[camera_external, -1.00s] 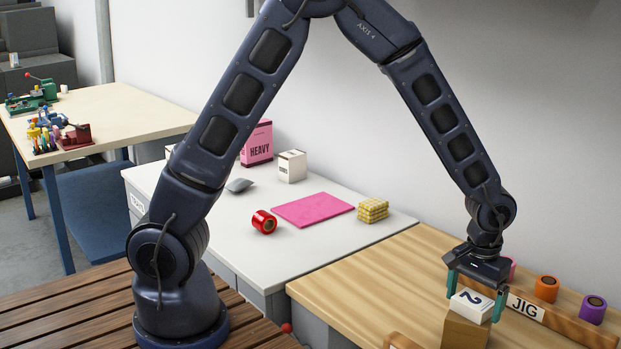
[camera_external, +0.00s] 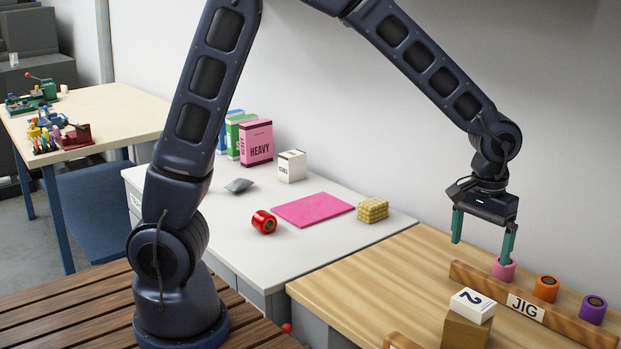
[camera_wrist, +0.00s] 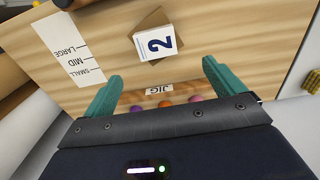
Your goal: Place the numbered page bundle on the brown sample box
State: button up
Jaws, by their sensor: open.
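The numbered page bundle (camera_external: 472,305) is a white block with a dark "2". It rests on top of the brown sample box (camera_external: 466,331) on the wooden bench. In the wrist view the bundle (camera_wrist: 155,43) lies on the box (camera_wrist: 151,20), turned at an angle to it. My gripper (camera_external: 481,251) has teal fingers, is open and empty, and hangs above and behind the bundle, clear of it. In the wrist view my gripper (camera_wrist: 161,80) shows its fingers wide apart with nothing between them.
A size chart (camera_wrist: 70,50) lies on the bench. The white table (camera_external: 335,246) at left carries a pink mat, a red roll and a yellow checked block.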

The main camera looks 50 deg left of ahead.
jog(key=s+a+r+t+h, duration=0.1)
jog(key=s+a+r, duration=0.1)
jog(key=a+r, duration=0.65)
jog(key=s+a+r+t, duration=0.1)
jog(key=s+a+r, duration=0.3)
jog(key=a, duration=0.8)
jog(key=s+a+r+t+y, duration=0.1)
jog(key=s+a+r, duration=0.3)
jog(key=s+a, duration=1.1)
jog(key=shift+s+a+r+t, duration=0.25)
jog(key=shift+s+a+t, duration=0.1)
jog(key=shift+a+t, duration=0.5)
